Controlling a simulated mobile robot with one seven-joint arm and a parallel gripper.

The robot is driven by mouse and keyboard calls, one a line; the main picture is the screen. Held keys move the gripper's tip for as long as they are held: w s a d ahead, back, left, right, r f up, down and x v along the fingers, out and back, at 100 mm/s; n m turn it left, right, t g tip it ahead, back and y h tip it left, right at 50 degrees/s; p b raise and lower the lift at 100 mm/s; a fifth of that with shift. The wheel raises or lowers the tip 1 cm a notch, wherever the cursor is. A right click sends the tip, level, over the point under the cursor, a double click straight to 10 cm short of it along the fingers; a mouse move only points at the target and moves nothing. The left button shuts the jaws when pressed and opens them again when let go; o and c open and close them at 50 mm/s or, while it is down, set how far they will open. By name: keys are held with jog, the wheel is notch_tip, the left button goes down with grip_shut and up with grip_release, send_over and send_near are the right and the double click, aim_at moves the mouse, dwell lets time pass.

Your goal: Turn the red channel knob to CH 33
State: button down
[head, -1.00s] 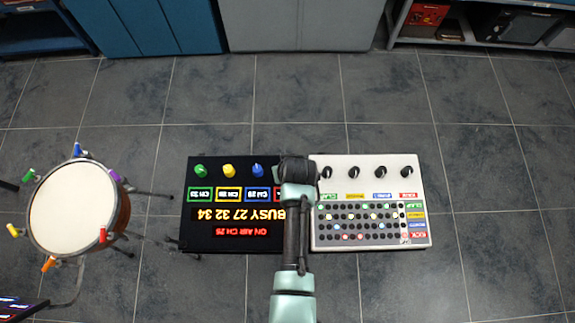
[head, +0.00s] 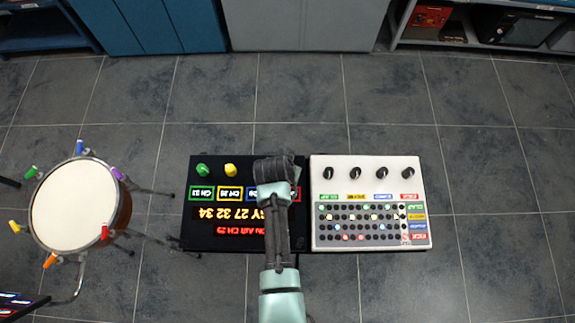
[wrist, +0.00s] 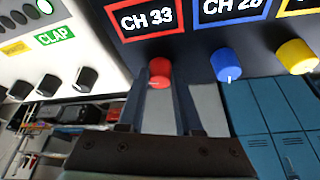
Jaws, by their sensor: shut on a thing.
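The red channel knob (wrist: 159,72) sits below a red-framed display (wrist: 146,17) reading CH 33 in the wrist view. My gripper (wrist: 160,88) is shut on this knob, a finger on each side. The knob's pointer mark cannot be made out clearly. In the head view my gripper and wrist (head: 278,168) cover the red knob and part of the black panel (head: 225,170). That panel's amber text, upside down and partly hidden, ends in 27 32 34. A red line below it is also partly covered.
A blue knob (wrist: 227,65) and a yellow knob (wrist: 296,57) stand close beside the red one. A green knob (head: 203,169) is at the panel's far left. A white instrument (head: 395,175) with black knobs adjoins on the right. A drum (head: 75,207) stands left.

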dwell(0.3)
jog(key=c, duration=0.6)
grip_release()
jog(key=v, duration=1.3)
jog(key=shift+w+b, duration=0.1)
jog(key=shift+b, duration=0.25)
